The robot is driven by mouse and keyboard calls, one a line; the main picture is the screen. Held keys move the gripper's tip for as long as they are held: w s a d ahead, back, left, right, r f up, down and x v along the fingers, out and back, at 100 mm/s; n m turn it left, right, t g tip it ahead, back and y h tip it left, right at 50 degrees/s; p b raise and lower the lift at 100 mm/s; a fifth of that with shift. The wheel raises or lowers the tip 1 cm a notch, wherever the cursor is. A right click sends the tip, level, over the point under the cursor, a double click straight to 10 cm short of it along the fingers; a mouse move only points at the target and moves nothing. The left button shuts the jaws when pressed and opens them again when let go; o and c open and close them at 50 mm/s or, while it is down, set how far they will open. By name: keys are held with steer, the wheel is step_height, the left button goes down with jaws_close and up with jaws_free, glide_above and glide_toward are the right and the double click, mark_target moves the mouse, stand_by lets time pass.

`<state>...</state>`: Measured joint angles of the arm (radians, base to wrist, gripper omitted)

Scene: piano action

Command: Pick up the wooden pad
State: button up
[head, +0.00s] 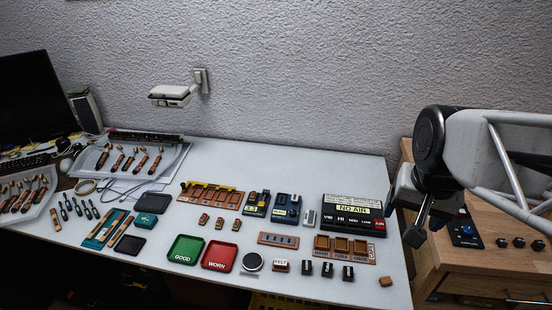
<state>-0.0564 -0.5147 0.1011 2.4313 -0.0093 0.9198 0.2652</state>
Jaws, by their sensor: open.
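Several small brown wooden pieces could be the wooden pad, and I cannot tell which one is meant. One small reddish-brown block (386,281) lies alone near the front right corner of the white table. A tan wooden block (55,219) stands at the left. Three little brown pieces (220,223) lie in a row near the middle. My gripper (414,238) is at the right, its dark fingers pointing down, above and to the right of the lone block and beyond the table's right edge. It is open, and nothing shows in it.
Green (186,250) and red (220,256) trays sit front centre. A wooden cabinet (475,270) stands at right. The table's back right is clear.

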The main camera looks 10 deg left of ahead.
steer(key=w+a+f+m, duration=0.2)
steer(key=w+a+m, duration=0.35)
steer(key=w, duration=0.75)
steer(key=m+g, duration=0.2)
steer(key=m, duration=0.8)
glide_above(252, 194)
steer(key=f, duration=2.6)
steer(key=shift+d, duration=0.25)
steer(key=shift+a+f, duration=0.2)
steer(key=shift+f, duration=0.05)
steer(key=shift+f, duration=0.1)
steer(key=shift+f, duration=1.15)
steer(key=shift+f, duration=0.15)
